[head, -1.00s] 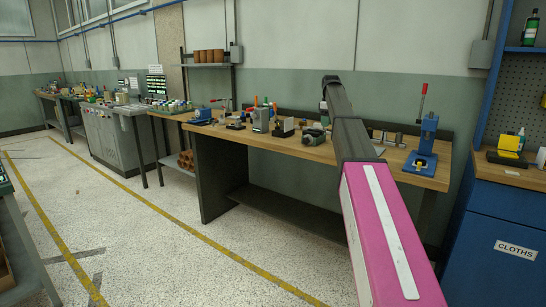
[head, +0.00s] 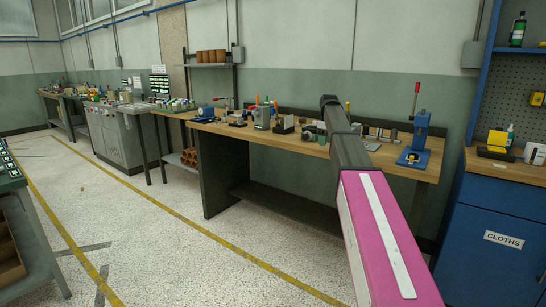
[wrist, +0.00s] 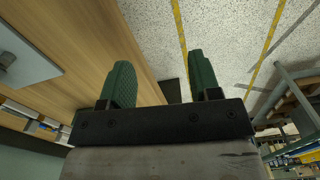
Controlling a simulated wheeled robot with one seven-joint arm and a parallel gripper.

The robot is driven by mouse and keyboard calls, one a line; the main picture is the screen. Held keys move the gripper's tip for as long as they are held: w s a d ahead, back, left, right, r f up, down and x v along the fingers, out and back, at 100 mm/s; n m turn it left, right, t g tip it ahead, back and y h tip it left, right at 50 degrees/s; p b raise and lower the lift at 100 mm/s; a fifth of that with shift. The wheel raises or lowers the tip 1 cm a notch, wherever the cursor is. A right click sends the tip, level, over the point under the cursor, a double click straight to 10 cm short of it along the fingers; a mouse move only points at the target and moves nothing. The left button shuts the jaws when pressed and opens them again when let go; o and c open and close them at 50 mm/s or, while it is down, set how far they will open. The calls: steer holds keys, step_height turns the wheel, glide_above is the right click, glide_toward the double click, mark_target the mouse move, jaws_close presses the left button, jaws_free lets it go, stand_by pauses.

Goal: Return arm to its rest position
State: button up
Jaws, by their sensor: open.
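My arm (head: 374,225), with its pink link and dark far end, reaches forward in the head view across the front of a wooden workbench. The gripper itself cannot be made out in the head view. In the wrist view my gripper (wrist: 162,78) shows two green ridged finger pads, spread well apart with nothing between them. A wooden surface (wrist: 95,50) lies behind the left finger, and speckled floor shows past the right finger.
The workbench (head: 291,144) holds several tools and a blue press (head: 414,140). A blue cabinet (head: 492,245) labelled CLOTHS stands at right. A table (head: 38,235) stands at the left edge. Floor (head: 170,260) with yellow lines is clear between.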

steer(key=s+a+f+m, duration=0.2)
steer(key=s+f+m, duration=0.1)
steer(key=s+f, duration=1.1)
steer(key=s+a+f+m, duration=0.3)
steer(key=s+f+m, duration=0.1)
steer(key=s+f, duration=1.1)
steer(key=s+f+m, duration=0.2)
steer(key=s+f, duration=0.7)
steer(key=s, duration=0.2)
steer(key=shift+a+m, duration=0.3)
steer(key=shift+a, duration=0.1)
